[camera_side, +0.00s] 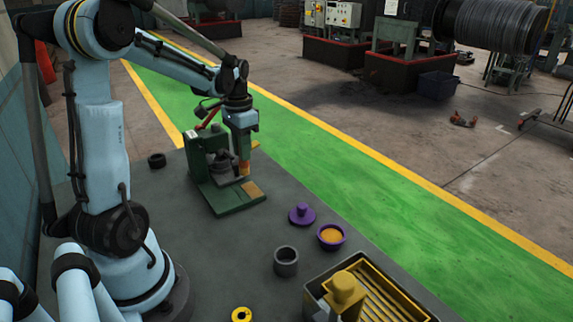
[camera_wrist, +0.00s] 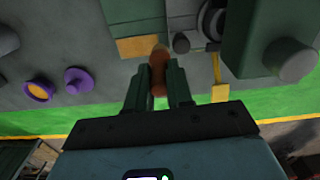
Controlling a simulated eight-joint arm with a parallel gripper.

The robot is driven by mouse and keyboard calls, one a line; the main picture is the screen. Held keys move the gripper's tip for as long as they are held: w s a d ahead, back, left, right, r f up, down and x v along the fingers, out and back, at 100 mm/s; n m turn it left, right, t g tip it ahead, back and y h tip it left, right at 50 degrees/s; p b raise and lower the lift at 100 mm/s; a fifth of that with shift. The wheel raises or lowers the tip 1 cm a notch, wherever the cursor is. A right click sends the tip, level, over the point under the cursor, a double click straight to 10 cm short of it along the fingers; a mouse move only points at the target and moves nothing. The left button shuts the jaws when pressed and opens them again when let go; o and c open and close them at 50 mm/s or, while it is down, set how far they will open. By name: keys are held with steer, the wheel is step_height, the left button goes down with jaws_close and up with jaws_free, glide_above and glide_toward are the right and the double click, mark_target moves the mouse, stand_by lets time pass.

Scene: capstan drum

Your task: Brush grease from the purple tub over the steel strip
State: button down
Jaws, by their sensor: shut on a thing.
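My gripper (camera_side: 243,160) is shut on a brush (camera_wrist: 159,68) with a brown handle, seen between its two green fingers in the wrist view. In the side view the brush's orange-brown part (camera_side: 244,169) points down over the green fixture (camera_side: 232,203). A grey strip (camera_side: 230,181), which looks like the steel strip, lies on that fixture beside the brush; I cannot tell whether they touch. The purple tub (camera_side: 331,237) stands open with orange grease inside, and also shows in the wrist view (camera_wrist: 39,89). Its purple lid (camera_side: 301,215) lies apart from it.
A grey cup (camera_side: 286,261) stands near the tub. A yellow-and-grey tray (camera_side: 390,293) with a yellow block is at the front right. A black ring (camera_side: 157,160) and a yellow ring (camera_side: 241,314) lie on the bench. Bare bench lies between fixture and lid.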

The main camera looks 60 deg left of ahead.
steer(key=shift+f, duration=0.8)
steer(key=shift+d+f, duration=0.4)
steer(key=shift+f, duration=0.1)
steer(key=shift+d+f, duration=0.2)
steer(key=shift+d, duration=3.2)
steer(key=shift+a, duration=3.95)
steer(key=shift+d+r, duration=0.15)
steer(key=shift+r, duration=3.9)
steer(key=shift+f, duration=0.1)
